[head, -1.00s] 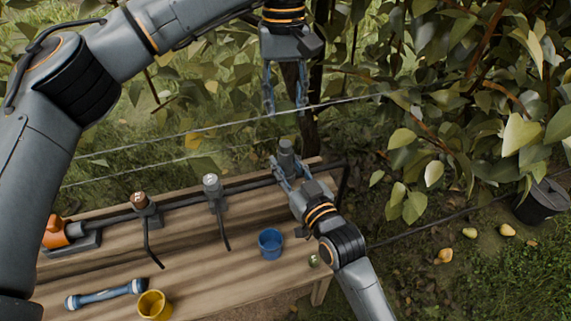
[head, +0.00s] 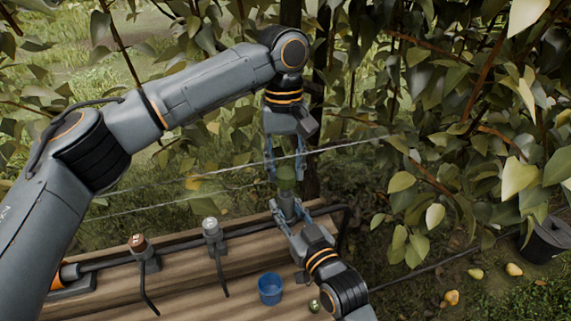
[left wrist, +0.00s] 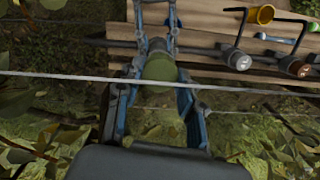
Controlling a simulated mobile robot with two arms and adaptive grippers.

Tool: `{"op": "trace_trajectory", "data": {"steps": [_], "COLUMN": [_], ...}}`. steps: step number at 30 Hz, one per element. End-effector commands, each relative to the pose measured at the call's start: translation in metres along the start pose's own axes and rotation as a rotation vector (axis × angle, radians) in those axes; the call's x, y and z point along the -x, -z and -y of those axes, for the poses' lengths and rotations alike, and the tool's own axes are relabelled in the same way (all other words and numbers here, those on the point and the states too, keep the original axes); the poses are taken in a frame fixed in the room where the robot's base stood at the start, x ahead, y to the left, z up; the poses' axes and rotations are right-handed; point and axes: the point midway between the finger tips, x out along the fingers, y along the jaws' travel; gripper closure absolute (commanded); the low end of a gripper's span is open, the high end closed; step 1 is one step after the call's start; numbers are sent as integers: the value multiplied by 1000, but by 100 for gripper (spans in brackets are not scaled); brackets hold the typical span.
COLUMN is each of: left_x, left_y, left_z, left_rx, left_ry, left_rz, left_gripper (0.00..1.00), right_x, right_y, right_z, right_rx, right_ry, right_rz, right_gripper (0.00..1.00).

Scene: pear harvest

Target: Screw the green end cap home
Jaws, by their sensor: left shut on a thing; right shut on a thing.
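The green end cap (head: 286,173) is between the fingers of my left gripper (head: 285,176), which is shut on it from above. A grey cylinder (head: 287,203) stands upright directly below the cap, and the two look lined up. Whether the cap touches it or has threads engaged cannot be told. My right gripper (head: 292,219) is shut on the grey cylinder near the bench's back edge. In the left wrist view, the cap (left wrist: 160,68) is between the left fingers, with the cylinder (left wrist: 157,46) beyond it, partly hidden.
The wooden bench (head: 190,290) carries a blue cup (head: 270,289), a brown-topped fitting (head: 139,243) and a grey-topped fitting (head: 212,230) with hanging levers. A wire (head: 345,147) crosses near my left gripper. Leafy branches crowd the right side.

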Motion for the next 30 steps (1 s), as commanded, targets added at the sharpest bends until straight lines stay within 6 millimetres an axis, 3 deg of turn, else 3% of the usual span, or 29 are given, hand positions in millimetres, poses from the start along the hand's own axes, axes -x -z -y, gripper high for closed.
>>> {"op": "trace_trajectory", "data": {"steps": [13,30], "left_x": [-17,-18], "left_y": [2,2], "left_z": [0,0], "left_rx": [-1,0], "left_ry": [0,0], "left_rz": [1,0], "left_gripper": [79,79], "right_x": [0,0], "right_y": [0,0], "right_z": [0,0], "right_rx": [1,1], "right_ry": [-1,-1], "right_rz": [1,1], "right_gripper": [100,100]}}
